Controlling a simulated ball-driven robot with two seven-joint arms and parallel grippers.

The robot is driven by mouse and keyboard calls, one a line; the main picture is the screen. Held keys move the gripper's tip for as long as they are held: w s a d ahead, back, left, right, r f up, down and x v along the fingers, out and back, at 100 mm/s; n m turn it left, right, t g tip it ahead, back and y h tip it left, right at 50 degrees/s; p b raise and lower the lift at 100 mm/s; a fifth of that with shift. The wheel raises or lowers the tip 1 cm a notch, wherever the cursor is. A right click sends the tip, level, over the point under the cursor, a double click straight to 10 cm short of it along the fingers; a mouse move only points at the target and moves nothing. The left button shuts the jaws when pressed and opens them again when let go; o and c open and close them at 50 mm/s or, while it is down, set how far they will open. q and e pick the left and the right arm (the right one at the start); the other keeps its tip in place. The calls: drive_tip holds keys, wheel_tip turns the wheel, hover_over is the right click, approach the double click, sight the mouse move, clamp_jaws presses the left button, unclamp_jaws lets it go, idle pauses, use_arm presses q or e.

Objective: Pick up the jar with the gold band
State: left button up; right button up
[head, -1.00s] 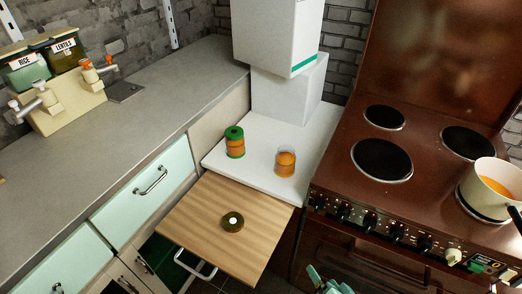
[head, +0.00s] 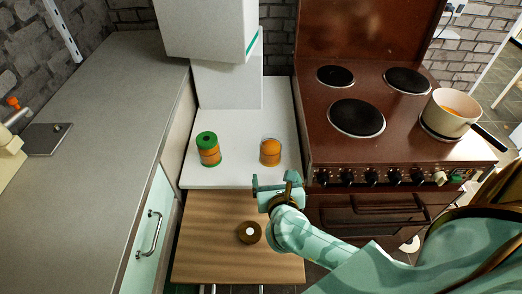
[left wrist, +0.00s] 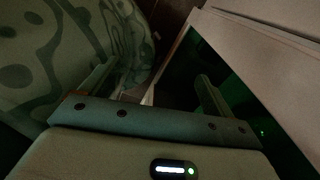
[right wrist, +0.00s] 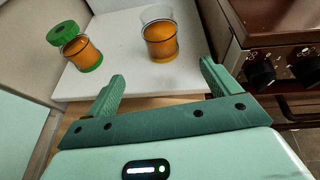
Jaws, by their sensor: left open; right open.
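The jar with the gold band (head: 270,152) is clear glass with orange contents and no lid. It stands upright on the white counter, and its gold band shows around its base in the right wrist view (right wrist: 162,59). My right gripper (head: 279,184) is open and empty, in front of the jar and apart from it. In the right wrist view, the jar stands beyond and between the spread fingers (right wrist: 161,76). My left gripper (left wrist: 155,82) is open and empty in its dark wrist view, and it is not in the head view.
A similar jar with a green lid and green band (head: 208,149) stands to the left. A dark round lid with a white knob (head: 249,232) lies on the wooden board (head: 205,250). The brown stove (head: 310,120) borders on the right; a white box unit (head: 230,85) rises behind.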

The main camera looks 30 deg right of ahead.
sight(273, 159)
drive_tip(key=shift+m, duration=0.3)
drive_tip(key=b+x, duration=0.1)
drive_tip(key=x, duration=0.2)
drive_tip(key=b+x, duration=0.1)
drive_tip(key=x, duration=0.3)
drive_tip(key=b+x, duration=0.1)
drive_tip(key=x, duration=0.3)
drive_tip(key=shift+s+d+f, duration=0.25)
drive_tip(key=shift+f, duration=0.05)
drive_tip(key=x, duration=0.1)
drive_tip(key=b+x, duration=0.1)
drive_tip(key=x, duration=0.1)
drive_tip(key=b+x, duration=0.1)
drive_tip(key=x, duration=0.1)
drive_tip(key=shift+w+a+f, duration=0.15)
drive_tip(key=shift+f, duration=0.25)
use_arm(q)
drive_tip(key=f, duration=0.1)
drive_tip(key=s+f, duration=0.1)
drive_tip(key=f, duration=0.3)
drive_tip(key=shift+s, duration=0.4)
use_arm(e)
drive_tip(key=shift+r, duration=0.1)
drive_tip(key=c, duration=1)
use_arm(q)
drive_tip(key=shift+g, duration=0.3)
use_arm(e)
drive_tip(key=c, duration=0.4)
drive_tip(key=shift+o, duration=0.2)
drive_tip(key=shift+r, duration=0.1)
